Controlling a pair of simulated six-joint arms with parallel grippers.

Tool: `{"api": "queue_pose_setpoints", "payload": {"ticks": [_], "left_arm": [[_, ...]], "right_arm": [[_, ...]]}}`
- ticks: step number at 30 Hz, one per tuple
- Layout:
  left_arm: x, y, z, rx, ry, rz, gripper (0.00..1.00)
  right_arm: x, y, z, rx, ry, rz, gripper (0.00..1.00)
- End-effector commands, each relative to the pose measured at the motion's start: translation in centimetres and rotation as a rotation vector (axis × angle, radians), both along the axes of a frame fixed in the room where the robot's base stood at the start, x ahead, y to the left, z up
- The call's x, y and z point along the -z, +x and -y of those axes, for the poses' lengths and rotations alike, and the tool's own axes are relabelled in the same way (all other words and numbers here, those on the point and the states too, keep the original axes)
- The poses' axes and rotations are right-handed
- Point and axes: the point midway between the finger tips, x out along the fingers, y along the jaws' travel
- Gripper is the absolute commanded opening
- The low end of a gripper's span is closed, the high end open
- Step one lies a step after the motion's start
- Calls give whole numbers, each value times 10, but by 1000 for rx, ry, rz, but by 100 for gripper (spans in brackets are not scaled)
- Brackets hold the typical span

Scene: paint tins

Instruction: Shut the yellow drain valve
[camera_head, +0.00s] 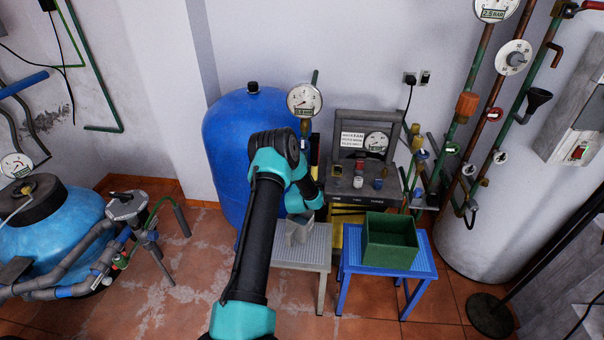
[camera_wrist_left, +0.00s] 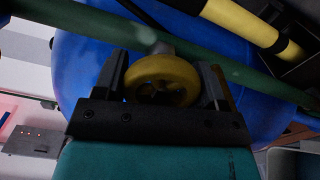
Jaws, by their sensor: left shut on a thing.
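In the left wrist view, the yellow drain valve (camera_wrist_left: 162,80) is a round handwheel with spokes, on a fitting by a green pipe (camera_wrist_left: 85,22). My left gripper (camera_wrist_left: 161,70) has one finger on each side of the wheel and is shut on it. The wheel's far side is partly hidden. In the head view, my teal and black left arm reaches in front of the blue tank (camera_head: 226,135); I cannot make out the fingers or the wheel clearly there. My right gripper is in neither view.
A green bin (camera_head: 390,243) stands on a blue stool (camera_head: 352,262). A grey stool (camera_head: 310,262) beside it holds a small grey container (camera_head: 299,229). A gauge panel (camera_head: 366,128) and wall pipes (camera_head: 470,110) are to the right. A light blue tank (camera_head: 45,235) stands at left.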

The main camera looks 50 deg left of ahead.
Motion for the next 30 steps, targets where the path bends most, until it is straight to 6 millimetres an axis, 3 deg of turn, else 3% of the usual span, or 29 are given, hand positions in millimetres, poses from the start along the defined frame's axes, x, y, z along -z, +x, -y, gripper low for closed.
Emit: {"api": "queue_pose_setpoints", "payload": {"ticks": [14,30], "left_arm": [[-1,0,0,0,77,-67,41],[-3,0,0,0,413,-356,41]], "right_arm": [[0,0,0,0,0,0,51],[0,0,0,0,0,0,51]]}}
